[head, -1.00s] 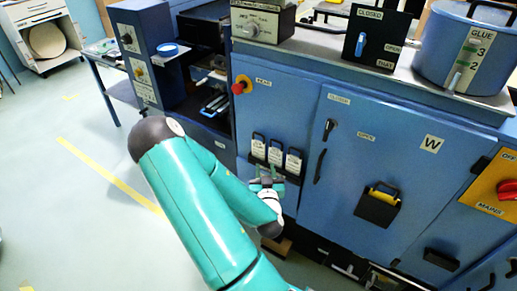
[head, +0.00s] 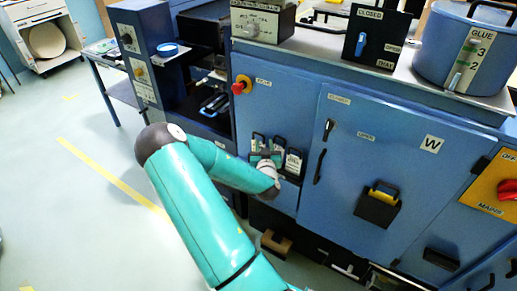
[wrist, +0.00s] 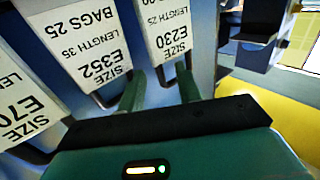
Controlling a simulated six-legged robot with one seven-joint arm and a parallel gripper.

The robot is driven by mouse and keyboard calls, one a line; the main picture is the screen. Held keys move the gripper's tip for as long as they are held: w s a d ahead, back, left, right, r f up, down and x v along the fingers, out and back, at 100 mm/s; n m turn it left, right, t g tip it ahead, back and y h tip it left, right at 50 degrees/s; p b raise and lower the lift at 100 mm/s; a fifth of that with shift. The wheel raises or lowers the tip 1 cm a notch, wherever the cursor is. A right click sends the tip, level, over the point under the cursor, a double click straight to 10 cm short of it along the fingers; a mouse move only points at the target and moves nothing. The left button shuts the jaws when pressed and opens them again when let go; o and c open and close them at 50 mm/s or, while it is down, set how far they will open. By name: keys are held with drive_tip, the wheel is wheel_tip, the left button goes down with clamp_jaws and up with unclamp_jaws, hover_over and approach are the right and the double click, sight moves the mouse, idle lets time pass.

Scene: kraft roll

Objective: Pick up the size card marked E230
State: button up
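The E230 size card (wrist: 166,28) is white with black print and appears upside down in the wrist view, with a dark handle loop at its near end. The E352 card (wrist: 85,50) is beside it, and another card marked E70 (wrist: 25,105) is at the left edge. My gripper (wrist: 160,78) is open, its two green fingers apart on either side of the E230 handle; I cannot tell whether they touch it. In the head view my gripper (head: 266,160) is in front of the card rack and partly hides the cards.
The cards hang on a blue cabinet front (head: 225,72). A red knob (head: 240,86) is above them, and a black door handle (head: 320,165) is to their right. A brown box (head: 276,243) is low beneath. Open floor (head: 60,200) lies to the left.

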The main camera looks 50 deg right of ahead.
clamp_jaws()
drive_tip(key=shift+r, duration=0.2)
